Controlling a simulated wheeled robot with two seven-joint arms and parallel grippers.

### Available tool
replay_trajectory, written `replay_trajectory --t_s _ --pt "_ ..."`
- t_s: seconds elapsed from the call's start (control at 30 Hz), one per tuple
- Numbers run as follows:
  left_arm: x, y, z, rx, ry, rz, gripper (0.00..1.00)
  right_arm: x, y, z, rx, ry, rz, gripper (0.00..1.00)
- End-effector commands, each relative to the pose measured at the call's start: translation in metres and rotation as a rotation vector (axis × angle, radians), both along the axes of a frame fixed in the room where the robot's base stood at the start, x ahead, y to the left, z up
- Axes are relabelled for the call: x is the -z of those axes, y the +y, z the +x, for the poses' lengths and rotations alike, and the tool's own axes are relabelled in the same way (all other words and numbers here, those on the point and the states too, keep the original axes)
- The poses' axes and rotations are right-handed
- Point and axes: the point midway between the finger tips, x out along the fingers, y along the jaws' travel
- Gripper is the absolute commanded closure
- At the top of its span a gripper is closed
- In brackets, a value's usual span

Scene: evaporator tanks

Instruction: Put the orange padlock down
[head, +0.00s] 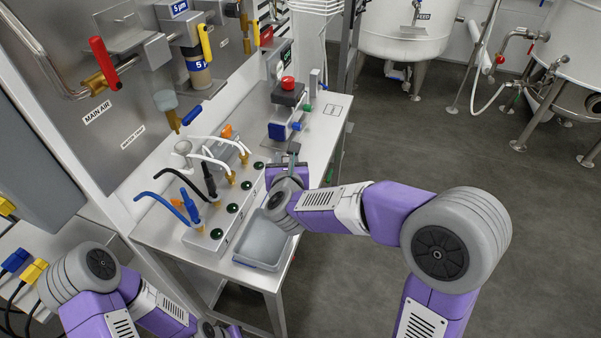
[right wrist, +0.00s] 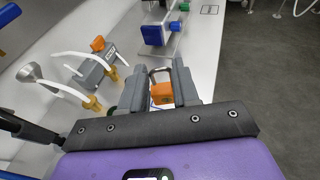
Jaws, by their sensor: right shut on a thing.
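The orange padlock (right wrist: 162,93) sits between the two grey fingers of my right gripper (right wrist: 163,88) in the right wrist view. Its metal shackle points away from the palm, and the gripper is shut on it. In the head view my right gripper (head: 290,158) is over the white bench (head: 318,148), right of the row of hoses. The padlock is hidden or too small to make out there. I cannot tell whether it touches the bench. My left arm shows at the lower left of the head view, but its gripper is out of frame.
A grey tray (head: 262,245) lies at the bench's near end, beside a manifold (head: 218,229) with several hoses. A block with an orange part (head: 227,131) and a blue-handled device (head: 278,131) stand farther back. A red-button box (head: 288,92) is behind. Bare bench lies toward the right edge.

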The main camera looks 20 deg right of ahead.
Motion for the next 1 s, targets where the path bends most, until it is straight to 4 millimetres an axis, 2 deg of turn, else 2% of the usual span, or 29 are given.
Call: replay_trajectory --t_s 0.03,0.2,0.43,0.63,1.0 --pt "0.006 0.000 0.000 0.000 0.000 0.000 0.73 0.013 0.001 0.000 -0.001 0.005 -0.003 1.00" --pt "0.016 0.000 0.000 0.000 0.000 0.000 0.73 0.044 0.000 0.000 0.000 0.004 -0.003 1.00" --pt "0.021 0.000 0.000 0.000 0.000 0.000 0.73 0.062 0.000 0.000 0.000 0.002 -0.002 1.00" --pt "0.031 0.000 0.000 0.000 0.000 0.000 0.73 0.091 0.000 0.000 -0.001 0.004 -0.003 1.00" --pt "0.033 0.000 0.000 0.000 0.000 0.000 0.73 0.094 0.000 0.000 0.000 0.000 0.000 1.00"
